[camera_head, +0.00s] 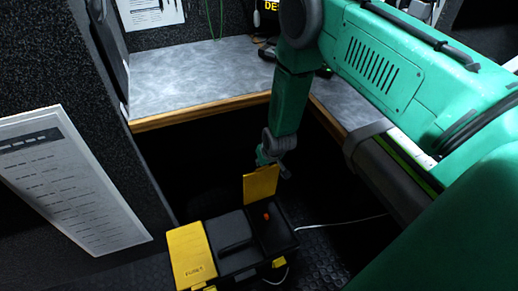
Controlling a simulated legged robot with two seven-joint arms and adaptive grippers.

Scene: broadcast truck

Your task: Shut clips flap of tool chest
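The tool chest (234,262) is a black box with yellow parts on the dark floor at the bottom middle. One yellow flap (261,185) stands upright, open, at the back of its right compartment. A small orange thing (267,215) shows in that open compartment. The other yellow flap (190,254), on the left with lettering, lies shut. My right gripper (276,168) is just behind and above the top edge of the upright flap. It is small, dark and partly hidden, so I cannot tell its opening or whether it touches. My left gripper is out of view.
A grey worktop (195,78) with a wooden edge runs above the chest and on to the right. A dark wall panel with a printed sheet (75,180) stands on the left. A white cable (345,222) lies on the floor right of the chest.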

